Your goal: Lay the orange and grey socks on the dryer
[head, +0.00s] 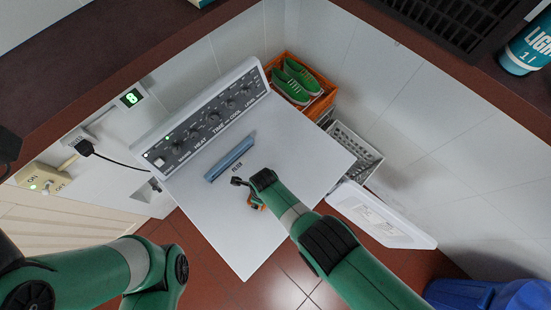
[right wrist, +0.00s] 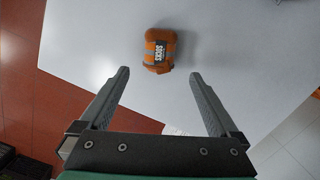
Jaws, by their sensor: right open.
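The orange and grey socks (right wrist: 159,48) are a small rolled bundle with a printed label. In the right wrist view they appear to rest on the white top of the dryer (right wrist: 240,40). In the head view the dryer (head: 265,235) stands in the middle, and only a bit of orange (head: 257,204) shows beside my right gripper (head: 243,193). My right gripper (right wrist: 158,75) is open and empty, with the bundle just ahead of its fingertips, between their lines. My left arm is at the lower left of the head view; its gripper is not visible.
A blue-grey filter handle (head: 230,159) lies across the dryer top below the control panel (head: 205,115). Green shoes (head: 296,80) sit in an orange crate (head: 320,103) behind. A grey basket (head: 350,148) stands at the right. The dryer top is otherwise mostly clear.

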